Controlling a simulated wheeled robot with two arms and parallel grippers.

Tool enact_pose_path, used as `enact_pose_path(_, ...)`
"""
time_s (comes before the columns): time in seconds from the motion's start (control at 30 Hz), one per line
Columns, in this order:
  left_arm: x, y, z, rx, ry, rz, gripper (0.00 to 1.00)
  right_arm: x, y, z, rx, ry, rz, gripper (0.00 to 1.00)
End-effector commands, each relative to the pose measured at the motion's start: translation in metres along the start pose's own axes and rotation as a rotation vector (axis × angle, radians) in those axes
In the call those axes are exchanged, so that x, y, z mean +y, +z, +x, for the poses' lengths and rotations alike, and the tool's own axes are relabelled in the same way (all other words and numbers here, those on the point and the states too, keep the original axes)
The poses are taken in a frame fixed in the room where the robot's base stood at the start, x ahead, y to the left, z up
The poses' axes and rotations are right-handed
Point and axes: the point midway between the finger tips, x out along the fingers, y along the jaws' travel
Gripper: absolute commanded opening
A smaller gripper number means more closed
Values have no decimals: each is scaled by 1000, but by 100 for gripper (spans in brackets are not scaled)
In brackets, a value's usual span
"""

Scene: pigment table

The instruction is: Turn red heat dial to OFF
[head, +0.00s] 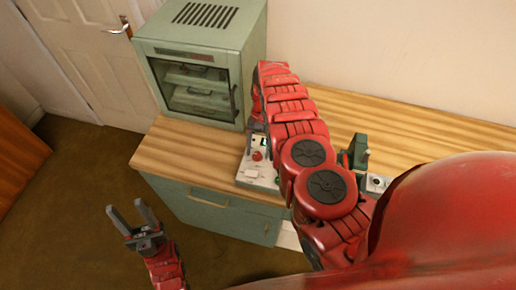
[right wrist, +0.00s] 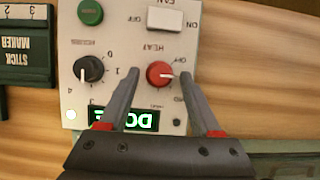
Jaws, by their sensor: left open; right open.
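The red heat dial (right wrist: 160,74) sits on a pale control panel (right wrist: 210,15), seen upside down in the right wrist view. Its white pointer mark faces right, with the OFF label just above that side. The red dial (head: 257,156) also shows in the head view. My right gripper (right wrist: 160,80) is open, with one finger on each side of the dial; I cannot tell whether they touch it. In the head view my right arm covers part of the panel. My left gripper (head: 134,214) is open and empty over the floor, left of the cabinet.
The panel also has a black hours dial (right wrist: 88,69), a white fan switch (right wrist: 165,20), a green button (right wrist: 90,12) and a lit green display (right wrist: 140,120). A dark stick maker (right wrist: 25,45) stands beside it. A green oven (head: 200,50) stands behind on the wooden counter (head: 180,145).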

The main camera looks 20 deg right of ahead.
Motion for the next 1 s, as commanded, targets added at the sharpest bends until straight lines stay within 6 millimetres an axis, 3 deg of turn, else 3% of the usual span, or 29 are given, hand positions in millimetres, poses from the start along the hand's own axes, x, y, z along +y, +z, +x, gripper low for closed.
enact_pose_path(0.07,0,0,0,0,0,0,50,0,0,0,0,0,0,63)
enact_pose_path(0.4,0,0,0,0,0,0,50,0,0,0,0,0,0,2)
enact_pose_path(0.77,0,0,-3,0,0,0,50,0,-1,0,1,8,-19,0)
enact_pose_path(1.0,1,2,-15,0,0,0,50,-1,-1,2,-1,50,-121,0)
